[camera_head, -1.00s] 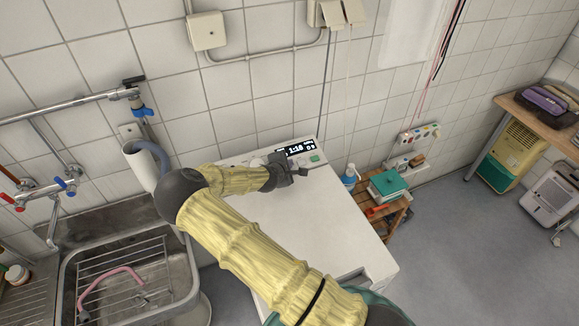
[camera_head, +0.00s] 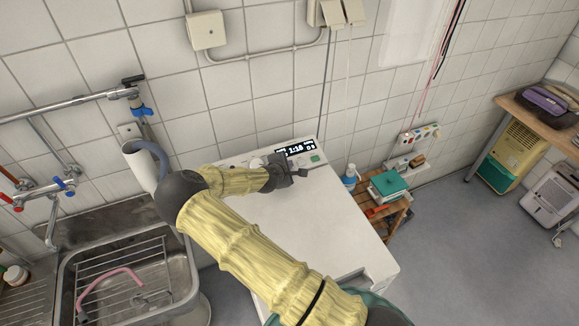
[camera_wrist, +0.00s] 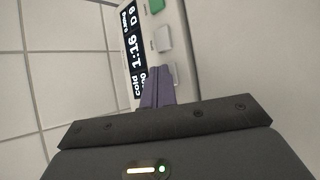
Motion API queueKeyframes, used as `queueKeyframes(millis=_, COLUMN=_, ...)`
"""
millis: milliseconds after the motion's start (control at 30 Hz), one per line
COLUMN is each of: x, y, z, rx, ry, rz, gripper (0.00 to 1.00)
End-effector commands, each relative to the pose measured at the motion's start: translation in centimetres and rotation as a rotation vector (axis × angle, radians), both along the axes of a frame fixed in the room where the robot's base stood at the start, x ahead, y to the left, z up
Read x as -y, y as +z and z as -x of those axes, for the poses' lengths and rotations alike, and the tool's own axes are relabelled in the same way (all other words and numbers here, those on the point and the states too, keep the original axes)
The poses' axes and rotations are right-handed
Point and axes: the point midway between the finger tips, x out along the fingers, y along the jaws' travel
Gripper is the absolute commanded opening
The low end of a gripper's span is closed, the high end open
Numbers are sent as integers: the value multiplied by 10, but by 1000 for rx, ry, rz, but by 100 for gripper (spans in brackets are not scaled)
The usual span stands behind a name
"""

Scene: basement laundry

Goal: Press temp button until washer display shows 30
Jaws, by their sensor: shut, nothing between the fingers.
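The white washer (camera_head: 318,215) stands against the tiled wall, with its control panel along the back of the top. Its lit display (camera_head: 296,149) shows large digits that look like 1:16. In the wrist view the display (camera_wrist: 133,45) appears turned, with "cold" at its lower end. A green button (camera_wrist: 157,5) and a pale square button (camera_wrist: 163,39) sit beside it. Another pale button (camera_wrist: 173,73) is partly hidden by my fingers. My gripper (camera_head: 303,172) is shut and empty at the panel.
A steel sink (camera_head: 130,285) with a rack and pink hose is at left. A grey drain hose and white pipe (camera_head: 140,165) rise beside the washer. A wooden stool (camera_head: 390,215) with bottles and boxes stands right.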

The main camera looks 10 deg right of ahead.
Motion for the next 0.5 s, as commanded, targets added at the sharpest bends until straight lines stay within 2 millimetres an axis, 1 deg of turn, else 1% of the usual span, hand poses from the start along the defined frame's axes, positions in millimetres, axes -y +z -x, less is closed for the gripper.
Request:
queueKeyframes(millis=333, x=0, y=13, z=4, rx=0, ry=0, rz=0, gripper=0)
queueKeyframes(millis=500, x=1, y=15, z=4, rx=0, ry=0, rz=0, gripper=0)
